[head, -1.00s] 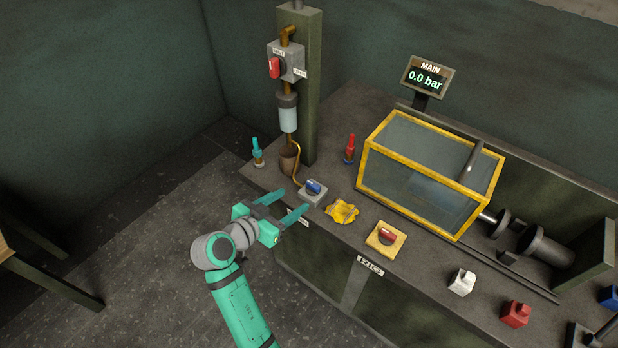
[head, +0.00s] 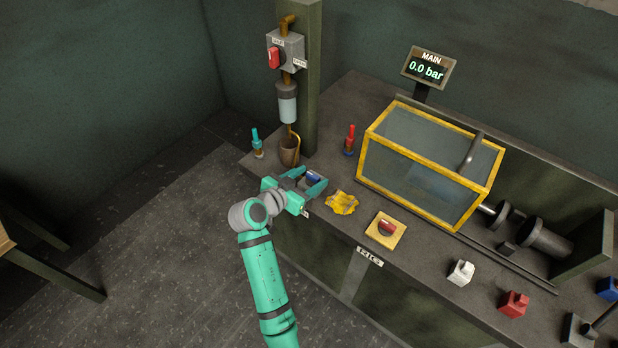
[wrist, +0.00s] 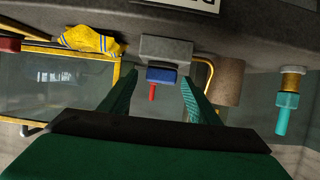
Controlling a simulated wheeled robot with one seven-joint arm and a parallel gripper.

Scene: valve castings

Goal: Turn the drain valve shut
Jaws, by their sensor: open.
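A small grey block with a blue handle (head: 313,178) sits at the near left edge of the bench, by the foot of the pipe; I take it for the drain valve. My gripper (head: 309,180) is open and empty at this valve, its fingers partly hiding the block. In the wrist view the blue handle (wrist: 161,75) shows between and beyond the two spread finger tips, on the grey block (wrist: 166,48). I cannot see contact, and the handle's setting is not clear.
A yellow cloth (head: 341,203) lies right of the valve. A brown cup (head: 289,152), a teal-topped bottle (head: 257,143) and a red-topped bottle (head: 349,140) stand behind. A yellow-framed tank (head: 382,192) is at right. The display (head: 428,68) reads 0.0 bar.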

